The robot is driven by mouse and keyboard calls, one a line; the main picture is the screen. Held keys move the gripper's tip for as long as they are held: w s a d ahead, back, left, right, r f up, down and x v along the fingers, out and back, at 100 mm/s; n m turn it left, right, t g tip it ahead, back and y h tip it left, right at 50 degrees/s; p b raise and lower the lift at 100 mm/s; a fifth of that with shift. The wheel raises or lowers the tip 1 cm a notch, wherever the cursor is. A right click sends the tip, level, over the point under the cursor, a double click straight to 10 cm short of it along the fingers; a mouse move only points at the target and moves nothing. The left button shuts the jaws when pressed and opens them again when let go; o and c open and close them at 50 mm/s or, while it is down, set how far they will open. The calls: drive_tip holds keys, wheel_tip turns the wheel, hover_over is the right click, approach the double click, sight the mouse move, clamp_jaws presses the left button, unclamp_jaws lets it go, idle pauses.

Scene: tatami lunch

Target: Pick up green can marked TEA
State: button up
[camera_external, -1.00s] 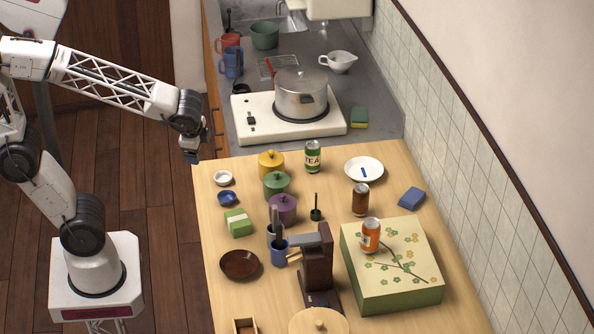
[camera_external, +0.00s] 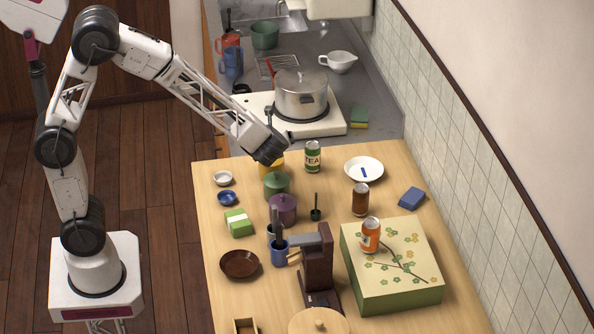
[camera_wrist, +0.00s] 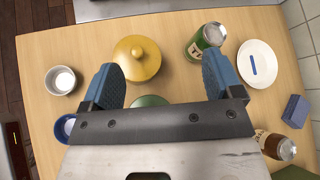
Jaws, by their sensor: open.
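The green can marked TEA (camera_external: 313,157) stands upright on the wooden table, near its back edge. In the wrist view the green can (camera_wrist: 207,41) stands ahead of my right finger, apart from it. My gripper (camera_external: 270,152) is above the table over the yellow lidded pot, left of the can. In the wrist view my gripper (camera_wrist: 160,80) shows two blue fingers spread wide with nothing held between them. The external view hides most of the fingers.
The yellow pot (camera_wrist: 137,58), green pot (camera_external: 277,185) and purple pot (camera_external: 283,208) stand close by. A white plate (camera_external: 364,170) lies right of the can, and a brown can (camera_external: 360,199) stands in front of it. A stove with a metal pot (camera_external: 300,95) is behind.

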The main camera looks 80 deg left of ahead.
sight(311, 152)
drive_tip(key=w+f+m+t, duration=0.1)
drive_tip(key=w+f+m, duration=0.1)
drive_tip(key=w, duration=0.1)
drive_tip(key=w+f+m+t, duration=0.1)
drive_tip(key=w+f+m, duration=0.1)
drive_tip(key=w+f, duration=0.1)
drive_tip(key=w+a+f+m+t, duration=0.1)
drive_tip(key=w+f+m, duration=0.1)
drive_tip(key=w, duration=0.1)
drive_tip(key=shift+w+f+y, duration=0.3)
drive_tip(key=shift+y, duration=0.1)
drive_tip(key=shift+x, duration=1.25)
drive_tip(key=shift+x, duration=2.6)
drive_tip(key=shift+a+r, duration=0.1)
drive_tip(key=shift+c, duration=0.2)
drive_tip(key=c, duration=1)
